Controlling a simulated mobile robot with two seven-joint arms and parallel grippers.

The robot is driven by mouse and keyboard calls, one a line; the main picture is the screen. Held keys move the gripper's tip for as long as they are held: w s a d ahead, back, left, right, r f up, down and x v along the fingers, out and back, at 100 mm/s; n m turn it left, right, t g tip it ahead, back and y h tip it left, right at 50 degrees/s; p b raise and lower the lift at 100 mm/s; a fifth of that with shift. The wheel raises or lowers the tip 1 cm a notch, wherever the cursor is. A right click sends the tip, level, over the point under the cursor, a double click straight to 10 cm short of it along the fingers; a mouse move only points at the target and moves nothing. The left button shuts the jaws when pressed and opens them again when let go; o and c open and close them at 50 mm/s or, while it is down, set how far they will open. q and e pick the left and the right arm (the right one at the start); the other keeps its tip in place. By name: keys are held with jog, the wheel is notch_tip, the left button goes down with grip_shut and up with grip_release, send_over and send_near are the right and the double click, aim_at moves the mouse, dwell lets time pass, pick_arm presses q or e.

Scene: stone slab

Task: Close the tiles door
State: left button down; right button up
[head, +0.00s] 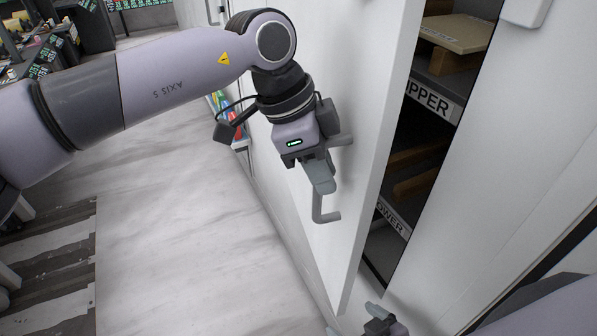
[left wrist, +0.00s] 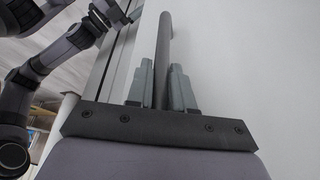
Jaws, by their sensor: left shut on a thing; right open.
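The tiles door (head: 375,95) is a tall white panel standing partly open in the head view. A dark gap at its right edge shows the cabinet inside. Its grey bar handle (head: 328,214) is upright on the door's left face. My left gripper (head: 320,188) is shut on the handle. In the left wrist view, the handle (left wrist: 163,60) runs between the two fingers of my left gripper (left wrist: 160,88). My right gripper (head: 362,330) is open and empty at the bottom edge of the head view, below the door's lower corner and partly cut off.
Inside the cabinet are shelves labelled UPPER (head: 432,99) and LOWER (head: 391,217), with a flat beige tile (head: 458,32) on top. A white panel (head: 500,170) stands right of the opening. Pale floor (head: 180,240) left of the door is clear. A cluttered dark desk (head: 50,45) is at the far left.

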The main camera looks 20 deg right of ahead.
aim_at(347, 166)
pick_arm(q)
jog(key=shift+s+d+r+n, duration=0.1)
jog(key=shift+d+n, duration=0.05)
jog(key=shift+d, duration=0.8)
jog(key=shift+s+d+n, duration=0.1)
jog(key=shift+d+n, duration=0.05)
jog(key=shift+d, duration=0.75)
jog(key=shift+w, duration=0.1)
jog(key=c, duration=1.1)
grip_release()
jog(key=shift+v, duration=3.55)
